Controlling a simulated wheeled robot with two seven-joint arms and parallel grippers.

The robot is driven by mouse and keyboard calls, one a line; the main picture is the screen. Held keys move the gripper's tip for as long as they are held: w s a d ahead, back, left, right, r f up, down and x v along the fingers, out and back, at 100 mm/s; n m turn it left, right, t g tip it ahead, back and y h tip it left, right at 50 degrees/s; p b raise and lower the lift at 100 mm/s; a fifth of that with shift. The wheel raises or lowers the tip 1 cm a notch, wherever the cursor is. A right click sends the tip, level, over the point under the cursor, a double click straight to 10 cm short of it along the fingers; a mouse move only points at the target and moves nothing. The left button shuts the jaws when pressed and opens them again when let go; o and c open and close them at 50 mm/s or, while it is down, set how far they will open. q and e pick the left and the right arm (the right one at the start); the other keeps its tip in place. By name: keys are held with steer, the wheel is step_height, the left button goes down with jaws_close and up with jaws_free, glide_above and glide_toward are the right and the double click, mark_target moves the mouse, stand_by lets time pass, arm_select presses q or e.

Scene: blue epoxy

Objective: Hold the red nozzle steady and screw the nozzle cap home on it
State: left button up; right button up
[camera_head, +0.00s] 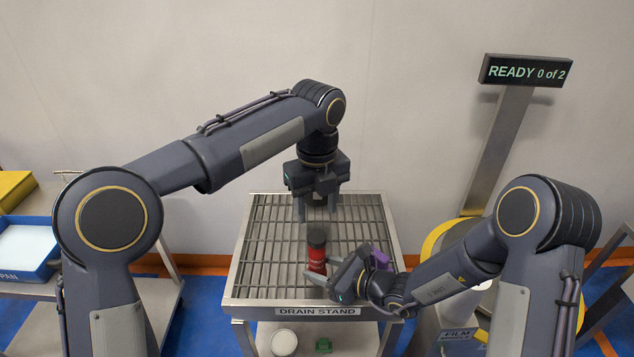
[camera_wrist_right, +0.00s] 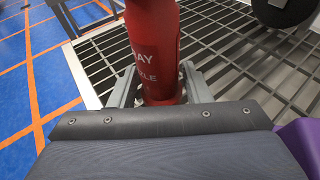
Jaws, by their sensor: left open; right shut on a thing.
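The red nozzle (camera_head: 317,260) stands upright over the drain stand (camera_head: 262,235). A dark grey cap-like top (camera_head: 317,238) sits on it; I cannot tell how tightly it is seated. My right gripper (camera_head: 321,272) is shut on the nozzle from the right, low on its body. In the right wrist view the nozzle (camera_wrist_right: 155,40), with white lettering, stands between the two grey fingers (camera_wrist_right: 160,88); its top is out of that view. My left gripper (camera_head: 317,213) is open and empty, pointing down just above the dark top, fingers apart.
A purple thing (camera_head: 380,258) shows beside my right gripper. A blue PAN tray (camera_head: 40,272) is at the left and a FILM stand (camera_head: 458,334) at the right. A white round thing (camera_head: 284,342) and a green thing (camera_head: 323,345) lie on the lower shelf. A sign (camera_head: 525,71) reads "READY 0 of 2".

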arm_select(q)
step_height(320, 180, up, 11)
steer(key=shift+f, duration=0.2)
arm_select(e)
steer(key=o, duration=1.5)
steer(key=shift+c, duration=0.2)
steer(key=v, duration=1.2)
steer(key=shift+r, duration=0.1)
